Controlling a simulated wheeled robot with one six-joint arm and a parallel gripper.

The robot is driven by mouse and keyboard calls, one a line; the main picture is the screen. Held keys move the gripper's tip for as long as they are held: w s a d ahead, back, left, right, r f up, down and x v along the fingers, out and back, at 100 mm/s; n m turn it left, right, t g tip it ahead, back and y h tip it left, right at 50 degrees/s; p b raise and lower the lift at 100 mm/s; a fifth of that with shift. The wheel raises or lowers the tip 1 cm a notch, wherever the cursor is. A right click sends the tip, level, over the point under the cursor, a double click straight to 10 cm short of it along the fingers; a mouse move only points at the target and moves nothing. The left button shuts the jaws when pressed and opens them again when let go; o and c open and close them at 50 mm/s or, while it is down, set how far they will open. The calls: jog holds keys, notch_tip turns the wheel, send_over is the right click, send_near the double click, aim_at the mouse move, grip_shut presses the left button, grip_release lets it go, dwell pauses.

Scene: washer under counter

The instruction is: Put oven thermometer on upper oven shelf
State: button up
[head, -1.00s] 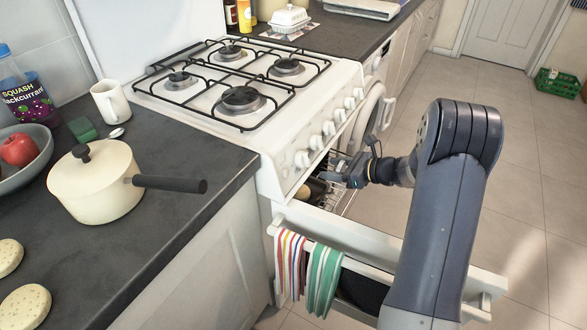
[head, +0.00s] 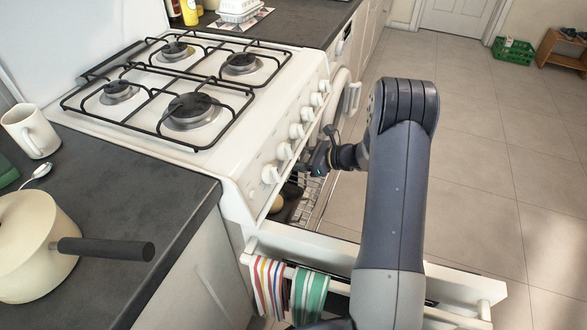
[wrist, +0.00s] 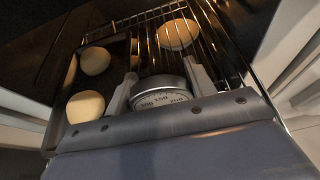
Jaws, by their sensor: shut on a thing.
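The oven thermometer (wrist: 160,93) is a round metal dial with numbers on its face. In the wrist view it sits between the two fingers of my gripper (wrist: 160,84), which is shut on it. In the head view my gripper (head: 312,160) is at the open oven front, beside the wire oven shelf (head: 314,190). In the wrist view the wire shelf (wrist: 150,27) lies beyond the thermometer. Whether the thermometer touches the shelf, I cannot tell. The head view does not show the thermometer clearly.
A dark baking tray (wrist: 62,100) with pale round buns (wrist: 85,106) is left of my gripper. Another round bun (wrist: 178,34) is ahead on the rack. The oven door (head: 340,252) is folded down, with striped (head: 270,287) and green (head: 310,292) towels hanging on it.

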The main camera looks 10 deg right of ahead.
aim_at(297, 175)
notch_tip(297, 175, down, 3)
jog(key=shift+s+a+f+b, duration=0.1)
jog(key=shift+s+b, duration=0.05)
jog(key=shift+b, duration=0.15)
jog(key=shift+f, duration=0.3)
jog(key=shift+w, duration=0.2)
jog(key=shift+f, duration=0.2)
jog(key=o, duration=1)
jog(key=shift+r, duration=0.1)
jog(key=shift+r, duration=0.25)
jog(key=p+v, duration=0.1)
jog(key=v, duration=1.1)
jog(key=shift+f, duration=0.2)
